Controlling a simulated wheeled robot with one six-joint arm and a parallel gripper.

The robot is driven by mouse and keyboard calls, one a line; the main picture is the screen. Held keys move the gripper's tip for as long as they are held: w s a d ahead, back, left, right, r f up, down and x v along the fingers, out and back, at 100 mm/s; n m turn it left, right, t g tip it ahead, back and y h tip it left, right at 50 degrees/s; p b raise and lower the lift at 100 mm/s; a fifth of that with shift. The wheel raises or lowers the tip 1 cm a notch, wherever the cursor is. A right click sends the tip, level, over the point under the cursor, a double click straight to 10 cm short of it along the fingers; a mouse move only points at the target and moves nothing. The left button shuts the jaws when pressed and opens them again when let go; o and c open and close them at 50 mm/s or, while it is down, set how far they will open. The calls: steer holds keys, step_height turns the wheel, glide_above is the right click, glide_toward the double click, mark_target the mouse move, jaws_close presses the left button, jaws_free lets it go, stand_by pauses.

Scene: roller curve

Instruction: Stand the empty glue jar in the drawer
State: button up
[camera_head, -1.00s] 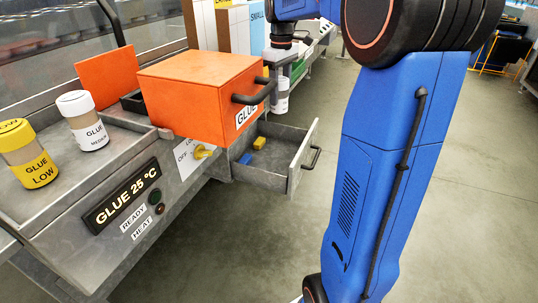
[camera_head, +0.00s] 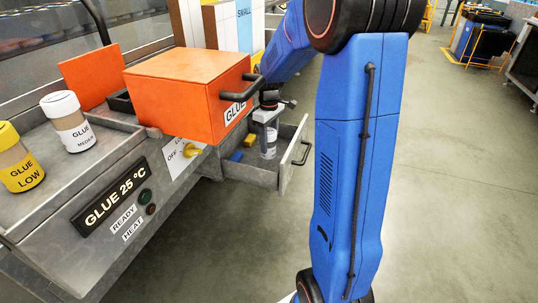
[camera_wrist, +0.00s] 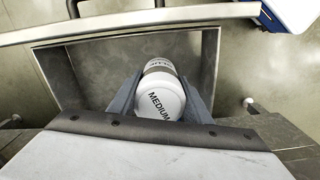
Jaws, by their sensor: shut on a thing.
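The open grey drawer (camera_head: 292,160) sticks out from the glue station, below the orange box. My gripper (camera_head: 267,122) points down over the drawer, shut on a pale jar (camera_head: 268,146). In the wrist view the jar (camera_wrist: 162,92) shows its white lid marked MEDIUM between the two fingers, and the drawer wall (camera_wrist: 207,55) is around it. The jar looks upright and inside the drawer's outline. I cannot tell whether its base touches the drawer floor.
A blue piece (camera_head: 236,156) and a yellow piece (camera_head: 250,140) lie in the drawer. The orange box (camera_head: 185,92) with a black handle overhangs it. A white-lidded jar (camera_head: 68,121) and a yellow jar (camera_head: 20,160) stand in the tray. Open floor lies to the right.

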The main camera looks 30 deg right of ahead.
mark_target(269, 131)
steer(key=shift+f, duration=3.05)
steer(key=o, duration=1.1)
steer(key=shift+f, duration=0.1)
steer(key=shift+c, duration=0.2)
step_height(269, 131, up, 12)
steer(key=shift+r, duration=0.15)
